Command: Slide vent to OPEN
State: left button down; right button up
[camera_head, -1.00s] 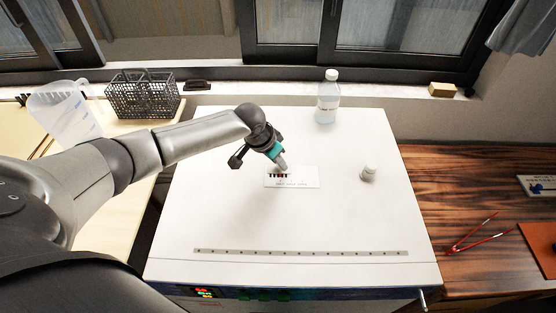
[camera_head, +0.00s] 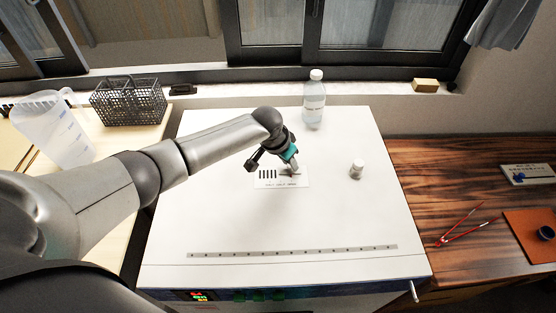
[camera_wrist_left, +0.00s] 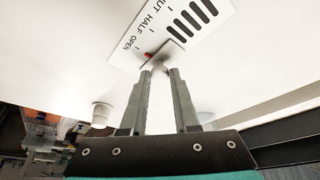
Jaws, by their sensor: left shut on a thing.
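The vent plate (camera_head: 262,184) is a white panel on top of the white oven (camera_head: 215,215), with a row of black slots at its left end. In the left wrist view, the vent plate (camera_wrist_left: 190,42) shows the labels HALF and OPEN and part of a third label. My left gripper (camera_head: 293,172) is at the plate's right part. In the wrist view its fingertips (camera_wrist_left: 159,69) are closed on the small slider knob (camera_wrist_left: 158,60), mostly hidden between them. A red mark by the knob lies nearest the OPEN label. My right gripper is not in view.
A clear bottle (camera_head: 314,100) stands at the oven's back edge. A perforated strip (camera_head: 290,252) runs along the front. A wire basket (camera_head: 128,102) and a jug (camera_head: 55,132) are at left.

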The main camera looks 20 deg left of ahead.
pick_arm(q)
jog(key=shift+d, duration=0.25)
jog(key=c, duration=0.7)
grip_release()
jog(key=shift+w, duration=0.1)
jog(key=shift+o, duration=0.2)
jog(key=shift+r, duration=0.1)
jog(key=p+v, duration=0.2)
jog(key=v, duration=1.3)
jog(key=shift+a, duration=0.1)
